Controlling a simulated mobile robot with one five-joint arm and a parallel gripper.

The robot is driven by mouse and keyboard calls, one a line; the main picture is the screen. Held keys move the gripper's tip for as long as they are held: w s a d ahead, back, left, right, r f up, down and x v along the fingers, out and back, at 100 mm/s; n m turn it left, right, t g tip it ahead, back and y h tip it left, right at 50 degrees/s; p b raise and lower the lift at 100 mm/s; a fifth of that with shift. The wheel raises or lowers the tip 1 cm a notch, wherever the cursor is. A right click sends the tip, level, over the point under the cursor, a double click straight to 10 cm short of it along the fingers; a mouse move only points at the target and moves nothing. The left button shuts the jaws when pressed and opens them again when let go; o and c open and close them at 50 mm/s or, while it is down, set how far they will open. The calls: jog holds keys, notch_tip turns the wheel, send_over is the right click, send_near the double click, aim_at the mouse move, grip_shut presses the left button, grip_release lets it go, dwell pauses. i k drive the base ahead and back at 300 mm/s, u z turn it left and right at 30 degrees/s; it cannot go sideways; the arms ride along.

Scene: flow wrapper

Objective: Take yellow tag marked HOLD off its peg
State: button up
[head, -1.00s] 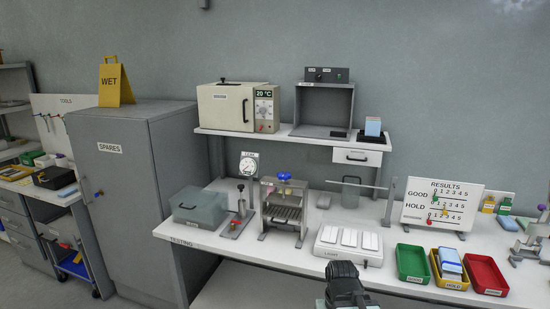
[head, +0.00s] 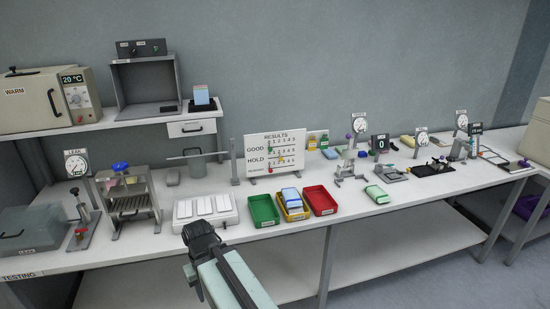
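The white RESULTS board (head: 264,168) stands on the bench with rows marked GOOD and HOLD and numbered pegs. A small yellow tag (head: 281,159) hangs in the HOLD row; its lettering is too small to read. A green tag and a red tag also hang on the board. My gripper (head: 200,232) is at the lower left of the middle, in front of the bench edge and the white tray of pads. It is well apart from the board and the tag. Its fingers are dark and seen from behind, so their opening cannot be told.
Green (head: 263,222), yellow (head: 305,216) and red (head: 332,210) trays stand in front of the board; the yellow one holds blue-and-white packs. A clamp stand (head: 234,160) is left of the board. A gauge fixture (head: 347,165) and bottles stand to its right.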

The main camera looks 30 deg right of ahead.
aim_at(312, 143)
jog(key=z, duration=0.9)
jog(key=k, duration=1.15)
jog(key=u, duration=0.15)
jog(key=i, duration=1.6)
jog(key=u, duration=0.75)
